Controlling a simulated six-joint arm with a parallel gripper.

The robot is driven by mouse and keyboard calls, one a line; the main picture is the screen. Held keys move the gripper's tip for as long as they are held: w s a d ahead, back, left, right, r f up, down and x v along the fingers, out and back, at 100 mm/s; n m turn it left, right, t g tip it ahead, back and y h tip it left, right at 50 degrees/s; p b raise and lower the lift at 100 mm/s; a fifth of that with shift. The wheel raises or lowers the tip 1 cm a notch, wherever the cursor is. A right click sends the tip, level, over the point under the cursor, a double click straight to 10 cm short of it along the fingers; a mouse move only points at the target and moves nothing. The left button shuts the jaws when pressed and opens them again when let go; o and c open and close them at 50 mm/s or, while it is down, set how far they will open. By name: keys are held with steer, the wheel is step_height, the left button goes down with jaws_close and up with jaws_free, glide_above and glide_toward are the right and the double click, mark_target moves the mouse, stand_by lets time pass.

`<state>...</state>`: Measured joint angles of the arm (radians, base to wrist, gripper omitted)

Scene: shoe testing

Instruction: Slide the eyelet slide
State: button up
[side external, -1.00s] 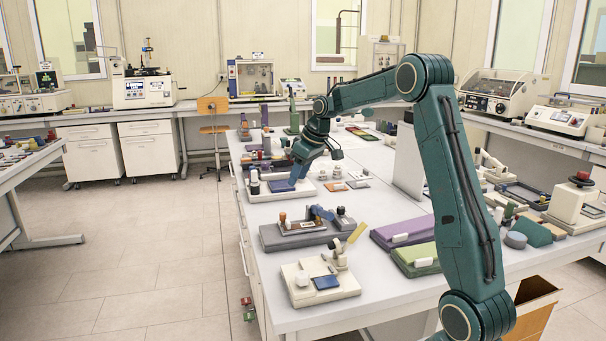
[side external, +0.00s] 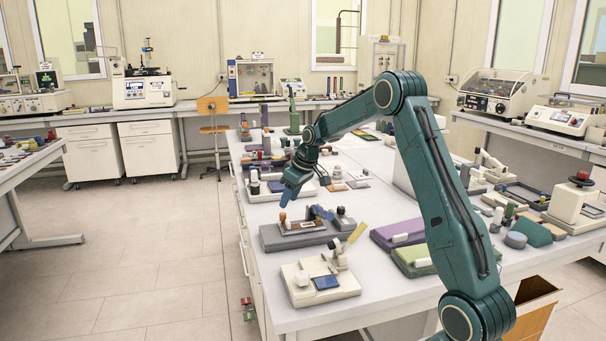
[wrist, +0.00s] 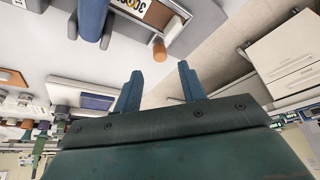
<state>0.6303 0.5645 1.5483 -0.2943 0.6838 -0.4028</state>
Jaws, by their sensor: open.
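The likely eyelet slide is a grey-based fixture (side external: 277,239) on the white bench, with a brown-orange knob (side external: 283,218) at its left end and a blue part (side external: 321,213) on top. In the wrist view the orange knob (wrist: 159,50) sits at the end of a brown-edged plate with partly cut-off black lettering (wrist: 133,5). My gripper (side external: 284,204) is just above the knob in the side view, pointing down. In the wrist view my gripper (wrist: 159,72) is open and empty, with the knob beyond the gap between its fingertips. I cannot tell whether they touch.
A cream fixture (side external: 345,287) with a blue pad and yellow lever stands in front. Purple (side external: 385,235) and green (side external: 408,262) blocks lie to the right. A white tray with a blue pad (side external: 277,187) is behind. The bench's left edge is close.

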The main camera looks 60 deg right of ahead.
mark_target(283, 213)
steer(key=shift+x, duration=2.8)
steer(key=shift+a, duration=0.1)
jaws_close()
